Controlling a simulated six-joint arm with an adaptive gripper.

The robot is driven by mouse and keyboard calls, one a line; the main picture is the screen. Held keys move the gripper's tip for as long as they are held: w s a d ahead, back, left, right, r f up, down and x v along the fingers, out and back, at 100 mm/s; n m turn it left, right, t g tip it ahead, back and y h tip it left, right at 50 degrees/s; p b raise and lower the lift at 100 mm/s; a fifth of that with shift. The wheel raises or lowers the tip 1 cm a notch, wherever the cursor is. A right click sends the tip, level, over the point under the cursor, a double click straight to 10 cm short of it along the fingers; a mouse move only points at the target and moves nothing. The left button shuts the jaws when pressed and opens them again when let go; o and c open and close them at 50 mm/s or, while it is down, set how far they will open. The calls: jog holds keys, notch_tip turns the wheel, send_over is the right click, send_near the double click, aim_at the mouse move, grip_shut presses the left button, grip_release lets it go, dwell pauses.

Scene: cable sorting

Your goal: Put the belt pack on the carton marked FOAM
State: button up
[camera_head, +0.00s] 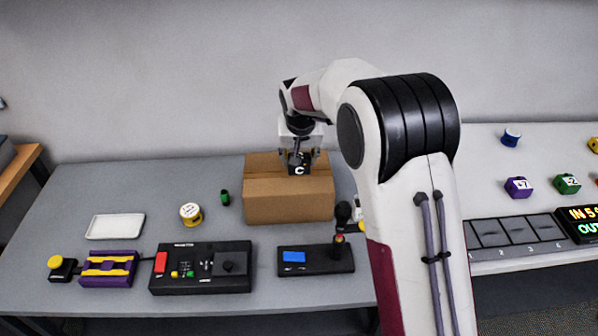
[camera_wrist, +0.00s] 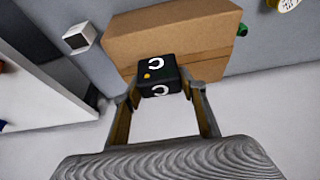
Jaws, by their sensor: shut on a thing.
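The belt pack looks like a small black block with a white C-shaped mark (camera_head: 299,170). In the wrist view, the belt pack (camera_wrist: 157,73) shows two such marks and a small yellow dot. My gripper (camera_head: 300,158) points down and is shut on it, one finger on each side. The closed brown carton (camera_head: 288,205) stands at the back middle of the table. The pack is over the carton's top, and I cannot tell whether it touches. The carton also fills the upper part of the wrist view (camera_wrist: 200,35). No FOAM marking is readable on the faces I see.
A white tray (camera_head: 117,226), a yellow-and-white spool (camera_head: 190,215) and a small green item (camera_head: 224,198) lie left of the carton. A black control panel (camera_head: 200,280) and a black box with a blue button (camera_head: 316,264) stand in front. My arm hides the table's right part.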

aim_at(299, 172)
jog(key=shift+f, duration=2.45)
jog(key=shift+f, duration=0.15)
jog(key=o, duration=1.2)
jog(key=shift+v, duration=6.15)
